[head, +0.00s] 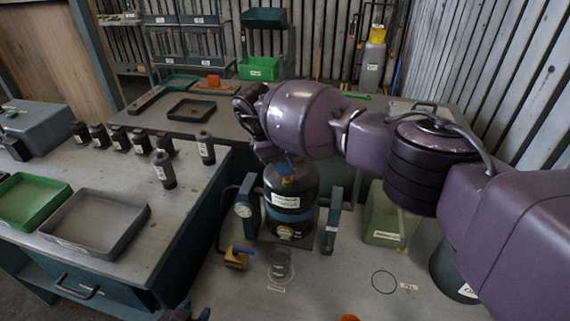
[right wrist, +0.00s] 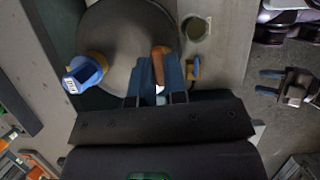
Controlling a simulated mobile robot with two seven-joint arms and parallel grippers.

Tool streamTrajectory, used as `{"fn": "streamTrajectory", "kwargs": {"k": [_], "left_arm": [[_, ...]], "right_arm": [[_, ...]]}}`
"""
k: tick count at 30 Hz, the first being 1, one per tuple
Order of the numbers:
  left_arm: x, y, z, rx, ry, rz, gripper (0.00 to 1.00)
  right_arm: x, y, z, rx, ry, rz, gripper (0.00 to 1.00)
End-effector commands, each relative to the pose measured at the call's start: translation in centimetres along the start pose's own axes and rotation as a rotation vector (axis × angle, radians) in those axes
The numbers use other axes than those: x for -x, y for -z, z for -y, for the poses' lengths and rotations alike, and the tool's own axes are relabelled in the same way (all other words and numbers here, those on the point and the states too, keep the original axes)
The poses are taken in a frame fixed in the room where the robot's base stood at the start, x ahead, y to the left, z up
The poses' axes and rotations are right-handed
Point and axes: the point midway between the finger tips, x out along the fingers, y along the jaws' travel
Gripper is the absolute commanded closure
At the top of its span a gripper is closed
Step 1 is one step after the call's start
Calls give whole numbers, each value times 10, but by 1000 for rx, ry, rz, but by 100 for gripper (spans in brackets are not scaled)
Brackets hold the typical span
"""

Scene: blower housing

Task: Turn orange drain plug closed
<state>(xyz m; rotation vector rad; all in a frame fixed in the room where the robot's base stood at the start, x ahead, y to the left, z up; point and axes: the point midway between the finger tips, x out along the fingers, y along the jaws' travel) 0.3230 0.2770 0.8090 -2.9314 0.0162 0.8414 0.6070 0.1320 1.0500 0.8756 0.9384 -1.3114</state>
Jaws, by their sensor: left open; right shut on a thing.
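The dark vessel (head: 291,205) stands upright on the bench, with a white label and a blue band. My right arm covers its top in the head view, and the right gripper's fingers are hidden there. In the right wrist view the right gripper (right wrist: 159,88) is shut on an orange-brown elongated piece, apparently the orange drain plug (right wrist: 161,55), in front of a round grey surface (right wrist: 125,35). My left gripper (right wrist: 269,84), with two blue fingers apart, appears open and empty at the right of the right wrist view, away from the vessel.
A brass valve with a blue lever (head: 237,258) and a clear cup (head: 281,268) stand before the vessel. Trays (head: 95,222) and several dark bottles (head: 163,168) occupy the left bench.

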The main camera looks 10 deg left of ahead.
Motion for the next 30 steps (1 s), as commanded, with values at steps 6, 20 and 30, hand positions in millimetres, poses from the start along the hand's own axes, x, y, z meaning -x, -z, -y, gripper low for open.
{"fn": "streamTrajectory", "kwargs": {"k": [6,20,30], "left_arm": [[-1,2,0,0,-1,-4,57],[-3,4,-1,-1,-2,-9,57],[-5,-3,-1,-1,-2,-3,57]], "right_arm": [[0,0,0,1,-1,-1,74],[6,0,0,1,-2,0,62],[62,0,-1,0,-4,-1,62]]}}
